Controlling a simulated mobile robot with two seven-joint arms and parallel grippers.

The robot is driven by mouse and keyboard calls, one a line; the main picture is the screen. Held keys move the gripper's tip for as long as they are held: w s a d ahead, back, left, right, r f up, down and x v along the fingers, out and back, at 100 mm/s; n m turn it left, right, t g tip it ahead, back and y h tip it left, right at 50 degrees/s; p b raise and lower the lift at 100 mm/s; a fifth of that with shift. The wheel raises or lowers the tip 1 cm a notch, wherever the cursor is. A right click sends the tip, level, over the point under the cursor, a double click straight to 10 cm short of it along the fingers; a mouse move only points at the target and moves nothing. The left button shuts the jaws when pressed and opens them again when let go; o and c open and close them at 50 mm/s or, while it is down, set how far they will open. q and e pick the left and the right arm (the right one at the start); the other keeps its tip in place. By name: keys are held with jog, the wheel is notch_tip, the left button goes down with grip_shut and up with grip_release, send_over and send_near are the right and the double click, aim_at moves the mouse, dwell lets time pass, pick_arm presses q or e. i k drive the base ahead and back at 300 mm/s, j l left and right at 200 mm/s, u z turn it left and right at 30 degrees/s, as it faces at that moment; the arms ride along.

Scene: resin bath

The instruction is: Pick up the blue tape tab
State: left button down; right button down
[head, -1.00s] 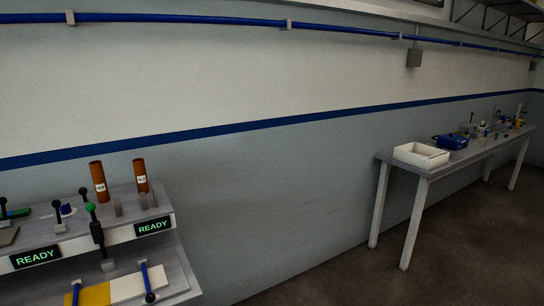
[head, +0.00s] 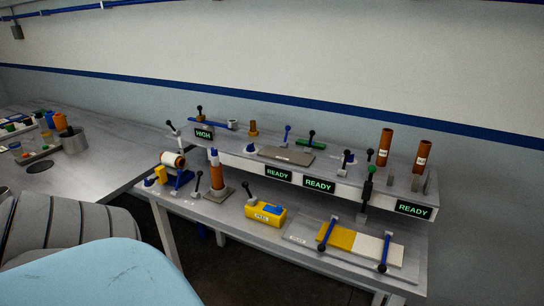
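A yellow block (head: 258,219) with a black-knobbed lever sits on the front level of the workbench. A small flat blue piece (head: 273,209) shows at its upper right; it may be the blue tape tab, but it is too small to be sure. Neither of my grippers is in the head view.
The bench (head: 228,222) has a raised back shelf with READY and HIGH signs, levers and brown tubes (head: 385,147). Yellow and white pads (head: 378,248) with blue bars lie front right. A table (head: 95,160) adjoins at left. A pale blue surface (head: 90,275) fills the lower left.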

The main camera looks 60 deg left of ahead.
aim_at(278, 210)
jog(key=u, duration=1.5)
